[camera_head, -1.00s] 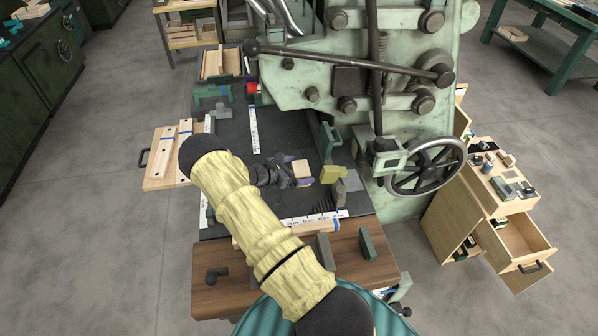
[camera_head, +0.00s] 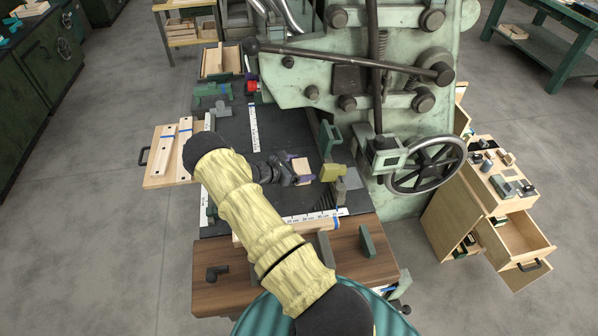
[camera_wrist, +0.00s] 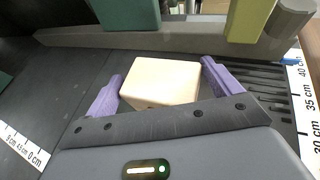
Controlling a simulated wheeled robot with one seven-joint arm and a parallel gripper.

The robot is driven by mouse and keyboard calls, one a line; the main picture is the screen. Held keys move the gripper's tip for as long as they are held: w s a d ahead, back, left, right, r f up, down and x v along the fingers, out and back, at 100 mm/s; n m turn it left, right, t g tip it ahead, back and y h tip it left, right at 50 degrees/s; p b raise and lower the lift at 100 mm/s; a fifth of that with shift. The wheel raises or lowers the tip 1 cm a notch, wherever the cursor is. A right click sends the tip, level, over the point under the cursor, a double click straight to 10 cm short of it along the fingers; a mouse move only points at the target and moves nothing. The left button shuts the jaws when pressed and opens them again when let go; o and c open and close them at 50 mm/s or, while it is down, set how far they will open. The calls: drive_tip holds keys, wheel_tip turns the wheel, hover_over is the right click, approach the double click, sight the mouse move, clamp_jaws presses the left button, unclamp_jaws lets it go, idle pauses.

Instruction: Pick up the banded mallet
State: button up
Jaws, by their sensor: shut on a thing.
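A pale, square-faced wooden block (camera_wrist: 160,82) sits between the two purple fingers of my gripper (camera_wrist: 162,88) in the wrist view. My gripper is shut on it. In the head view the block (camera_head: 302,168) shows at the end of my gripper (camera_head: 298,170), over the dark bench top. No band shows on the visible faces, and no handle shows, so I cannot tell whether it is the banded mallet's head. Its underside is hidden.
A yellow block (camera_head: 332,173) and a green bracket (camera_head: 328,138) stand just right of the held block. The green machine with its handwheel (camera_head: 425,164) rises beyond them. A white ruler strip (camera_head: 300,219) runs along the front.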

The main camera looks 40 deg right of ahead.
drive_tip(key=shift+r, duration=0.2)
wheel_tip(320, 180, up, 10)
drive_tip(key=shift+f+b, duration=0.15)
drive_tip(key=shift+b, duration=0.9)
